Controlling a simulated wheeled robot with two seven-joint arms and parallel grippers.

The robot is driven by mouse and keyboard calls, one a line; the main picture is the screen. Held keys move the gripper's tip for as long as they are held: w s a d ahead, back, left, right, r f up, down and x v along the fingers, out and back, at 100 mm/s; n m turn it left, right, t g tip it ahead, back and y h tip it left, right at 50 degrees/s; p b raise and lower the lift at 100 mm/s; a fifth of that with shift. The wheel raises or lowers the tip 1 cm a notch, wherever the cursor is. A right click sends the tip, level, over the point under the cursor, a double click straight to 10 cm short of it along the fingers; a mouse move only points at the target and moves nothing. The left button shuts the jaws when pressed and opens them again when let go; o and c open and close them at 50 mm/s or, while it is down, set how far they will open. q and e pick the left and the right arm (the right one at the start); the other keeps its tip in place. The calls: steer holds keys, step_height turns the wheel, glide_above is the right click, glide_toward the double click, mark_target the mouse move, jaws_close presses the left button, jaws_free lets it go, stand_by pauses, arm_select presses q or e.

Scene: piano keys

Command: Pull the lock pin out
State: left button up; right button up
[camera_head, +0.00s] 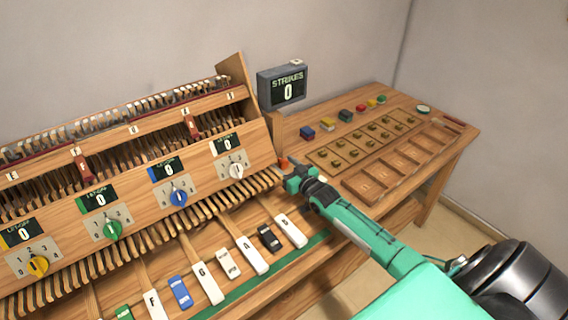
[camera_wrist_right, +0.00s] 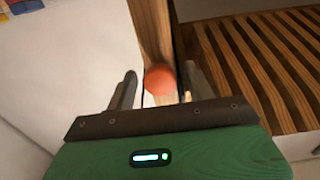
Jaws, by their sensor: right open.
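The lock pin shows as a round orange-red knob (camera_wrist_right: 160,79) on a wooden post at the right end of the piano case. In the head view the knob (camera_head: 284,161) is small and partly hidden by my right gripper (camera_head: 290,170). In the right wrist view the open fingers of my right gripper (camera_wrist_right: 160,88) stand on either side of the knob, with gaps showing. I cannot tell whether either finger touches it. The pin's shaft is hidden. My left gripper is not in view.
The piano case (camera_head: 258,146) with dials stands to the left, above loose lettered keys (camera_head: 250,255). A strikes display (camera_head: 283,86) stands behind the gripper. The wooden bench (camera_head: 455,146) holds coloured blocks, a brass-knobbed board (camera_head: 330,158) and empty trays (camera_head: 372,184) to the right.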

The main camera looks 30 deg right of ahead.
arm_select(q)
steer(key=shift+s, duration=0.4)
arm_select(e)
steer(key=shift+w, duration=0.4)
